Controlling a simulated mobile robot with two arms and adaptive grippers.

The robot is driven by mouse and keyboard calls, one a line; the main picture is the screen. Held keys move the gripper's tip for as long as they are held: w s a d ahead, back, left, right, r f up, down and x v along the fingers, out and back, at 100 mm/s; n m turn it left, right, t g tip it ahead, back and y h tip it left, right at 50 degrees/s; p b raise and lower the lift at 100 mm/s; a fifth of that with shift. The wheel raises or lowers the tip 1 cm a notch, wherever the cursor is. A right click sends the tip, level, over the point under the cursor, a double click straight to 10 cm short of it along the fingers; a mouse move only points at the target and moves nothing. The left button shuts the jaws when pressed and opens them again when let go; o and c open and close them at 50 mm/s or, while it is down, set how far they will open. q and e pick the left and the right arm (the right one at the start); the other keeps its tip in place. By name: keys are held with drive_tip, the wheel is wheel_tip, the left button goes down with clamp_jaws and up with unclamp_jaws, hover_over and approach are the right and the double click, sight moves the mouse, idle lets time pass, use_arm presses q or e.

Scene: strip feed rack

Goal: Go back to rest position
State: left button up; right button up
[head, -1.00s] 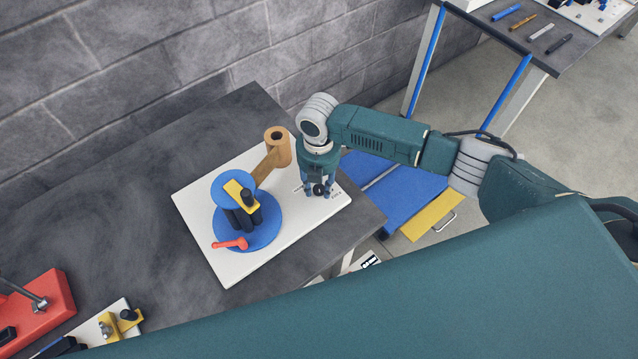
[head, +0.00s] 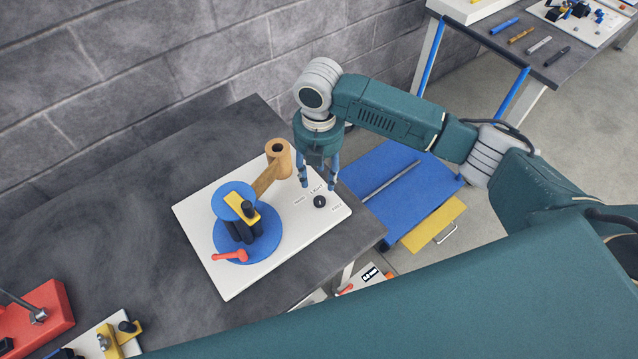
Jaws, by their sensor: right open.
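My right gripper (head: 318,180) is open and empty, fingers pointing down, above the right part of a white board (head: 235,283). A small black knob (head: 319,202) with printed labels around it is on the board, just below the fingertips and apart from them. My left gripper is not in the head view.
The board carries a blue reel stand (head: 236,200) with a yellow bar, a red lever (head: 230,256) and a brown roll (head: 279,158) on an arm. Red and yellow fixtures (head: 40,315) stand lower left. A blue cabinet (head: 385,190) with a yellow drawer (head: 433,224) is beside the table.

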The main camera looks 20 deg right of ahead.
drive_tip(key=shift+r, duration=0.55)
